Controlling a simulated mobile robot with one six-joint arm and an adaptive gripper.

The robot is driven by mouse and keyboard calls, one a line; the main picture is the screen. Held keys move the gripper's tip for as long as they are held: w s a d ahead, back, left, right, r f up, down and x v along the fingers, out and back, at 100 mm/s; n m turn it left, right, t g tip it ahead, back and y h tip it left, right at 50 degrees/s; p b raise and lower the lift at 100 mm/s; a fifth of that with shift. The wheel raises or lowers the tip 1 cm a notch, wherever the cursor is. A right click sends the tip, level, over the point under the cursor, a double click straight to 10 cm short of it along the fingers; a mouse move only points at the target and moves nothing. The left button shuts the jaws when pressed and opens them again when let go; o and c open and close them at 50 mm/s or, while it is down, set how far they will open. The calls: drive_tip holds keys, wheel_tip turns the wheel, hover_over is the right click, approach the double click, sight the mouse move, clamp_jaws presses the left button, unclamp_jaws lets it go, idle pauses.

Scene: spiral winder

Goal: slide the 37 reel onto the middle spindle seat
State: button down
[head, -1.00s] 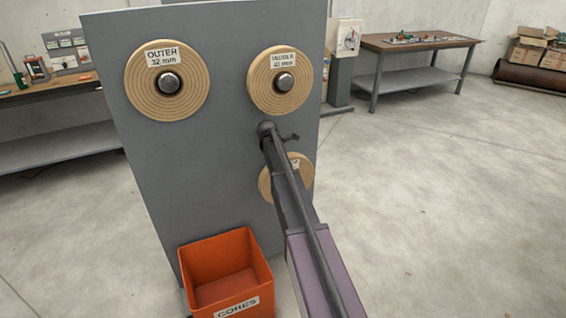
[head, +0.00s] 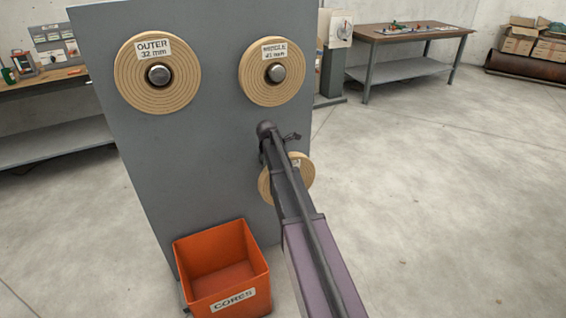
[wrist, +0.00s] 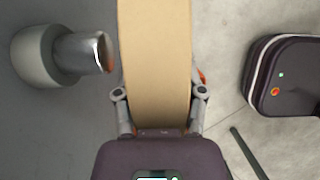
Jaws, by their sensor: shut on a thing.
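My gripper (wrist: 160,94) is shut on a pale tan reel (wrist: 155,45), seen edge-on in the wrist view, one finger on each side. In the head view this reel (head: 304,182) hangs low in front of the grey panel, partly hidden by my arm; its label is unreadable. A bare metal spindle (wrist: 85,53) with a pale grey collar points at the reel from the left in the wrist view, its tip just short of it. The disc labelled MIDDLE (head: 272,92) sits upper right on the panel around a metal spindle tip (head: 277,73).
A wooden disc labelled OUTER 32 mm (head: 158,98) sits upper left on the grey panel (head: 190,160). An orange CORES bin (head: 222,268) stands at the panel's foot. Benches stand behind. The floor to the right is open.

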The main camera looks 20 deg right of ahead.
drive_tip(key=s+r+p, duration=0.1)
drive_tip(key=s, duration=0.8)
drive_tip(key=shift+s+d, duration=0.15)
idle(0.5)
drive_tip(key=shift+s+d, duration=0.1)
drive_tip(key=shift+d, duration=0.15)
idle(1.0)
